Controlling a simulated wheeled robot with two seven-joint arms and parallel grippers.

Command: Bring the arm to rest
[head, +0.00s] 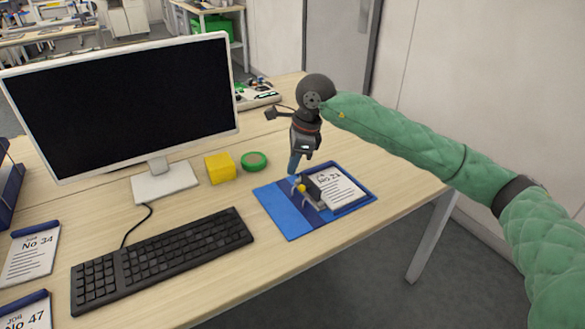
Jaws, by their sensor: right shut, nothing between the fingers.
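My right arm, in a green quilted sleeve, comes in from the right edge and reaches over the desk. Its black wrist bends downward, and my right gripper (295,172) points down just above a blue folder (279,213). The gripper is shut and empty. The folder lies on the desk with a white sheet (338,188) on its right side and a small dark and yellow item (303,187) near its middle. Whether the fingertips touch that item I cannot tell. My left gripper is out of view.
A monitor (125,105) stands at the left, with a black keyboard (165,257) in front. A yellow block (220,167) and a green round container (254,161) sit left of the gripper. Job cards (32,252) lie far left. The desk's right corner is clear.

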